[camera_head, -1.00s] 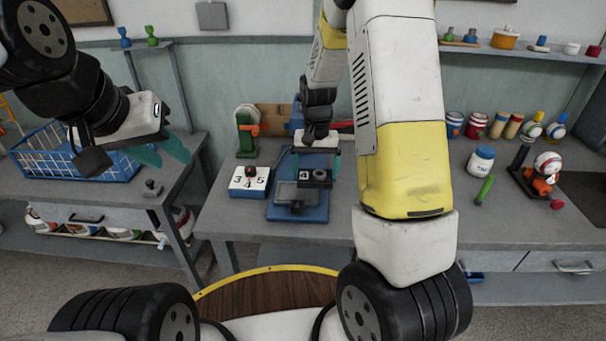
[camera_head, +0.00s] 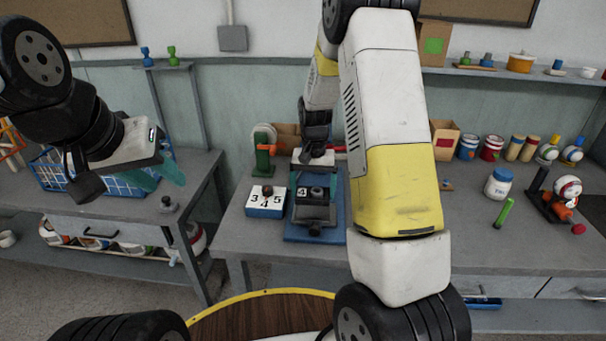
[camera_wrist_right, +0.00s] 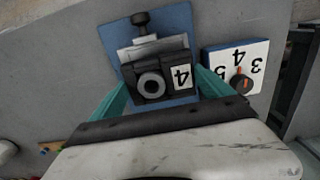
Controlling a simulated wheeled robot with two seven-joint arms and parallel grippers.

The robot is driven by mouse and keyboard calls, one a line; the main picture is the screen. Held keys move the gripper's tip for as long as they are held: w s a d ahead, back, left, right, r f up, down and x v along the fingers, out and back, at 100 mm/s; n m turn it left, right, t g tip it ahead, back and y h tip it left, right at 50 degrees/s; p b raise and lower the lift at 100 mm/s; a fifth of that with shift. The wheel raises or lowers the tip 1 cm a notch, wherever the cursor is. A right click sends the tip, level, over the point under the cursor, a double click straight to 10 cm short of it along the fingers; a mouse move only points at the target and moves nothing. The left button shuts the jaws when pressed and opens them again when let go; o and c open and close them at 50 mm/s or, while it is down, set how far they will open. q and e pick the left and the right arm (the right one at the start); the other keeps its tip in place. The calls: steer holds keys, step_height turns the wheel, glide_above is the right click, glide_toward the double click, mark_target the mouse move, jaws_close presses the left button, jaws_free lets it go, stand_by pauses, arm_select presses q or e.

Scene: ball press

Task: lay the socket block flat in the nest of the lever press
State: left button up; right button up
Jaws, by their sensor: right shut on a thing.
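The socket block (camera_head: 317,194) is dark, with a round socket and a white label marked 4. My right gripper (camera_wrist_right: 160,84) is shut on it, its teal fingers on either side in the right wrist view. The block (camera_wrist_right: 151,86) is over the grey middle of the lever press, whose blue base (camera_head: 332,236) stands on the bench. Whether it touches the nest, and whether it is flat, I cannot tell; the nest is hidden. The press base also shows in the right wrist view (camera_wrist_right: 174,22). My left gripper (camera_head: 158,174) is open and empty, far left, above the blue basket.
A white-topped number block (camera_head: 265,201) with 3, 4, 5 sits just left of the press. A green stand (camera_head: 263,155) is behind it. A white jar (camera_head: 499,184), a green cylinder (camera_head: 504,213) and a ball stand (camera_head: 566,190) are at the right. The bench front is clear.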

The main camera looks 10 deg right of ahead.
mark_target(313, 212)
steer(key=shift+f, duration=1.9)
steer(key=shift+f, duration=0.75)
steer(key=o, duration=1.2)
steer(key=shift+c, duration=0.2)
steer(key=shift+r, duration=3.85)
